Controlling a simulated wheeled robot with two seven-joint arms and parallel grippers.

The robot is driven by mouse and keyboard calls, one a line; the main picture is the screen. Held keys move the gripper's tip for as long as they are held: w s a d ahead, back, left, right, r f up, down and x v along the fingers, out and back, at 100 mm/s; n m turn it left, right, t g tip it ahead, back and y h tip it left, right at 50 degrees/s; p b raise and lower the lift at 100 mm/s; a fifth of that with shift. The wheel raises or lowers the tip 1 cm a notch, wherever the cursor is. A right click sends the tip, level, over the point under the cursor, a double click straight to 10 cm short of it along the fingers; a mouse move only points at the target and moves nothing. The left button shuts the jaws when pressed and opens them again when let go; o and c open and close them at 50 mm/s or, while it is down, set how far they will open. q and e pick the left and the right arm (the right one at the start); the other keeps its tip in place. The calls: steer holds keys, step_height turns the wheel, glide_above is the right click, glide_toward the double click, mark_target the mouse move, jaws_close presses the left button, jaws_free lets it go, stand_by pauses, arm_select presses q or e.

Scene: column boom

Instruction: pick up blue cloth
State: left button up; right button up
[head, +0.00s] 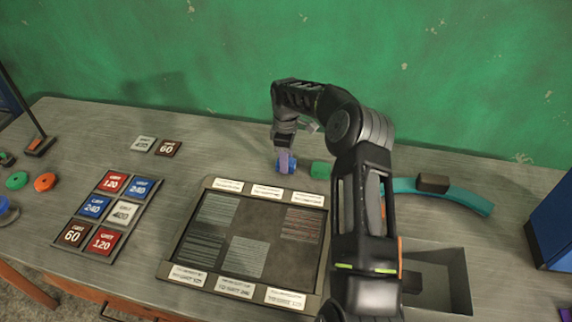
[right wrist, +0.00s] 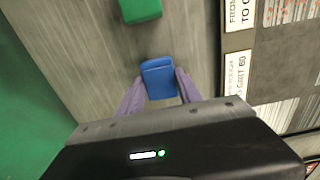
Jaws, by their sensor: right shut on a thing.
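The blue cloth (right wrist: 158,78) looks like a small folded pad in the right wrist view. It sits between the two purple fingers of my right gripper (right wrist: 160,88), which is shut on it. In the head view the right gripper (head: 285,162) points down behind the dark panel, with the blue cloth (head: 292,166) partly hidden by the fingers. I cannot tell whether the cloth touches the bench. My left gripper is not in view.
A green block (head: 321,170) lies just right of the cloth. The framed panel (head: 182,240) with sample patches is in front. Grit tiles (head: 112,183) lie left, a teal curved piece (head: 465,197) and a grey bin (head: 455,268) right. The green wall (head: 200,50) is behind.

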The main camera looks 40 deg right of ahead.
steer(key=c, duration=0.4)
steer(key=shift+r+p, duration=0.3)
steer(key=shift+r, duration=0.15)
step_height(320, 180, up, 4)
steer(key=shift+r+p, duration=0.25)
steer(key=shift+p, duration=0.95)
steer(key=shift+r, duration=2.3)
steer(key=shift+w+a, duration=0.1)
